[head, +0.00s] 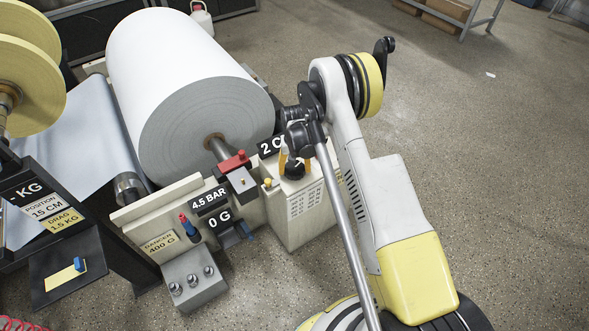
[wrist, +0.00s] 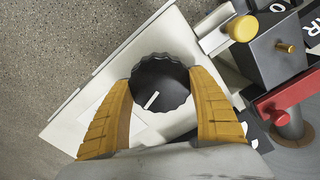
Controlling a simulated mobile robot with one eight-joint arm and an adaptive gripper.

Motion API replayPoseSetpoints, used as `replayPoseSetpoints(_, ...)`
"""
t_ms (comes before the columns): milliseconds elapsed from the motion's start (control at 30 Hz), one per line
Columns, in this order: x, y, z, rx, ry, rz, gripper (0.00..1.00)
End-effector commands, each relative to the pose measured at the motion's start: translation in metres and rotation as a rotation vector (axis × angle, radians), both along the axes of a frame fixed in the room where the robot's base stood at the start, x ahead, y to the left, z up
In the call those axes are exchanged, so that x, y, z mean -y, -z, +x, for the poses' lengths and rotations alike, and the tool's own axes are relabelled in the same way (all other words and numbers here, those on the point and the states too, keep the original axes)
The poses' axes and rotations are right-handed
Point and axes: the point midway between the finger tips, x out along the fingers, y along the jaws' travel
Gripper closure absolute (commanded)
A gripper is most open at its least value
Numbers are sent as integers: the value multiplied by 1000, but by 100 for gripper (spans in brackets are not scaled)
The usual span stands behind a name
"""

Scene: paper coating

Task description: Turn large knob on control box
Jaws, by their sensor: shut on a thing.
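The large knob (wrist: 158,86) is black with a scalloped rim and a white pointer line. In the wrist view it sits on the white face of the control box (wrist: 85,98). My gripper (wrist: 163,78) has its two yellow fingers on either side of the knob, shut on its rim. In the head view my gripper (head: 290,163) reaches down onto the top of the control box (head: 303,212), and the knob (head: 294,170) is partly hidden by the fingers and wrist. The pointer line slants toward the lower left in the wrist view.
A small yellow knob (wrist: 242,28) and a red block (wrist: 287,95) are close beside my right finger. A large white paper roll (head: 175,85) stands behind the box. A grey box with small knobs (head: 194,278) is at the front. Open floor (head: 490,150) lies to the right.

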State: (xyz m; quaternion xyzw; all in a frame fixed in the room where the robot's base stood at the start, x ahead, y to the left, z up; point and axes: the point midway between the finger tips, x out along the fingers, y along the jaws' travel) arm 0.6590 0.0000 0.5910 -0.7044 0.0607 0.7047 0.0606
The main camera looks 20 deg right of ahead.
Motion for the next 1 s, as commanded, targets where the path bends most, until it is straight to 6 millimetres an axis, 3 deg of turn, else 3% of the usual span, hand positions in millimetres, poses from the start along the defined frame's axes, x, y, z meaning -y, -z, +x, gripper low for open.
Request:
replayPoseSetpoints(200, 0, 0, 1, 1, -1, 0, 62)
replayPoseSetpoints(233, 0, 0, 1, 1, -1, 0, 23)
replayPoseSetpoints(300, 0, 0, 1, 1, -1, 0, 7)
replayPoseSetpoints(667, 0, -5, 0, 1, -1, 0, 7)
replayPoseSetpoints(767, 0, -19, 0, 1, -1, 0, 7)
replayPoseSetpoints(1000, 0, -73, 0, 1, -1, 0, 7)
